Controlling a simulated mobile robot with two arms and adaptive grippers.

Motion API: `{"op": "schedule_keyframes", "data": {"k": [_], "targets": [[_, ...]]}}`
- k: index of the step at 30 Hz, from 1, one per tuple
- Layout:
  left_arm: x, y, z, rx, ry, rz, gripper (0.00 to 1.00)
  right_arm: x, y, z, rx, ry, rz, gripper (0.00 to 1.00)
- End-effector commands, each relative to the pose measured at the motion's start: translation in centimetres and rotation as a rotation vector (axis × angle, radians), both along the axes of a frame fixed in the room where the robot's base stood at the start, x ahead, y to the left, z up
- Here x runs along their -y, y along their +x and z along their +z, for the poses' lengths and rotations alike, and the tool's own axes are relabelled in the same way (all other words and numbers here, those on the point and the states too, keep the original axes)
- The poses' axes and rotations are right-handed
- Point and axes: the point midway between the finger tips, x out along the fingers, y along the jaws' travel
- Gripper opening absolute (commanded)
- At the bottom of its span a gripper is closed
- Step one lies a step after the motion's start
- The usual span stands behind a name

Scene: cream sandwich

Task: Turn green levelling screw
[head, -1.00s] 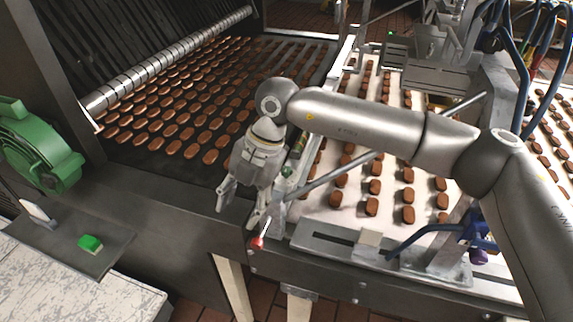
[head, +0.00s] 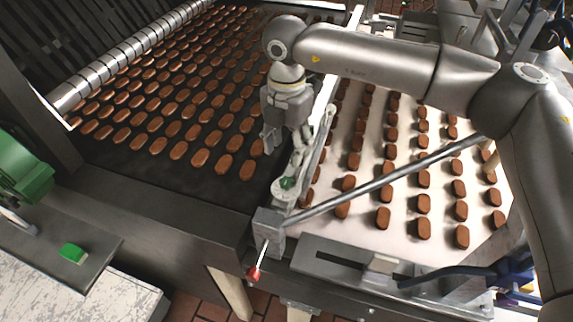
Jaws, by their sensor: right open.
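The green levelling screw (head: 287,183) is a small green knob on a pale mount at the near end of the rail between the dark belt and the white belt. My right gripper (head: 285,142) points down just beyond the screw, slightly above it in the picture. Its fingers are apart, with nothing seen between them. One finger shows over the dark belt's edge; the other is hard to tell from the rail parts. I cannot tell whether it touches anything. My left gripper is not in view.
A lever with a red knob (head: 253,273) hangs in front of the screw. A grey diagonal bar (head: 390,178) crosses the white belt (head: 405,190) beside it. Rows of brown biscuits lie on both belts. A green button (head: 73,253) is on the left panel.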

Motion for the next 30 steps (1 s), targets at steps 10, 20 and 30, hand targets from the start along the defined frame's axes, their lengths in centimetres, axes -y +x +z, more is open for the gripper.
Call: {"op": "schedule_keyframes", "data": {"k": [10,20,30], "targets": [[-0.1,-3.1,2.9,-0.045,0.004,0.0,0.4,0.0,-0.2,-6.1,-0.004,0.001,0.001,0.5],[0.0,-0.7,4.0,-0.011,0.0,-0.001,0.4,-0.1,-0.2,-9.5,-0.003,0.002,0.002,0.5],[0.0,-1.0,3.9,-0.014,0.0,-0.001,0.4,0.0,-0.1,-9.6,-0.001,0.002,0.001,0.4]]}}
